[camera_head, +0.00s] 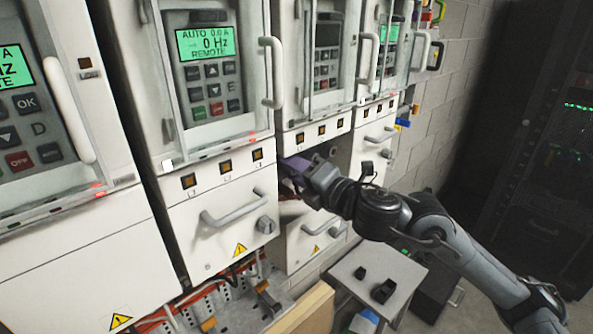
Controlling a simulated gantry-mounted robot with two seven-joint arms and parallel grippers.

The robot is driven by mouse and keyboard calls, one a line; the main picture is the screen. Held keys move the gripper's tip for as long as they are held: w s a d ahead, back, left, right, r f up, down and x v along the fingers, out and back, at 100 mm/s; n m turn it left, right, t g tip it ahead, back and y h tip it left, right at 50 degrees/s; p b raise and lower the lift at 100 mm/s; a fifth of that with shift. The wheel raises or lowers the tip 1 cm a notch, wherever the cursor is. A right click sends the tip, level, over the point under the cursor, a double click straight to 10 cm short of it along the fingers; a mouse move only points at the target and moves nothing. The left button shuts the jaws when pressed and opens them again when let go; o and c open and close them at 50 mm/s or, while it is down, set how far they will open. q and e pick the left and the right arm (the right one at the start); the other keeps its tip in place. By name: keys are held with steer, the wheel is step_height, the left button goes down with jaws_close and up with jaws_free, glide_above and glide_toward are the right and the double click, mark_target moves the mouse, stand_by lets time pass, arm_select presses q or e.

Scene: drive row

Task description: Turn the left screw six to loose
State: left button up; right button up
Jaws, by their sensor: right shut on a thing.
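A dark purple part shows at the gripper's end. I cannot make out a screw or the number six from here. My left gripper is not in view.
White drive units with handles stand in a row; one green display (206,42) reads 0 Hz. A drawer handle (233,211) sticks out left of my gripper. A small grey table (372,275) with black pieces stands below. A dark rack (545,140) is at right.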

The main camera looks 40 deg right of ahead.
steer(key=o, duration=0.9)
steer(key=shift+o, duration=0.2)
steer(key=shift+s, duration=0.1)
steer(key=s+b, duration=0.2)
steer(key=s, duration=0.8)
steer(key=shift+s+d, duration=0.25)
steer(key=shift+s, duration=0.1)
steer(key=shift+f, duration=0.1)
